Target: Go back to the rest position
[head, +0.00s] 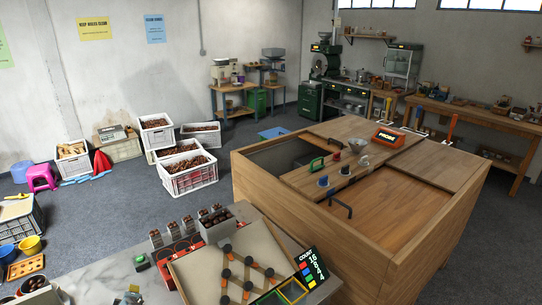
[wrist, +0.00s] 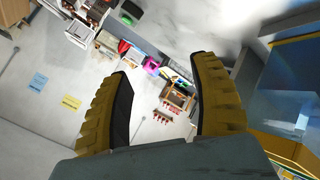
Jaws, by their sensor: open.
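My gripper (wrist: 162,85) shows in the wrist view, its two yellow ribbed fingers wide apart with nothing between them. Past the fingers the tilted room shows, with a pale wall, the floor and small distant objects. In the head view a large wooden chest (head: 262,183) with sliding lids stands right of the middle. A grey counter (head: 104,262) lies at the front left, with a board (head: 196,277) of dark round pieces on it.
White crates of chestnuts (head: 190,181) stand on the floor at the left, near a pink stool (head: 41,179). Workbenches (head: 470,122) line the back right. An orange display (head: 388,138) sits on the chest. Grey floor (head: 110,215) is open between crates and counter.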

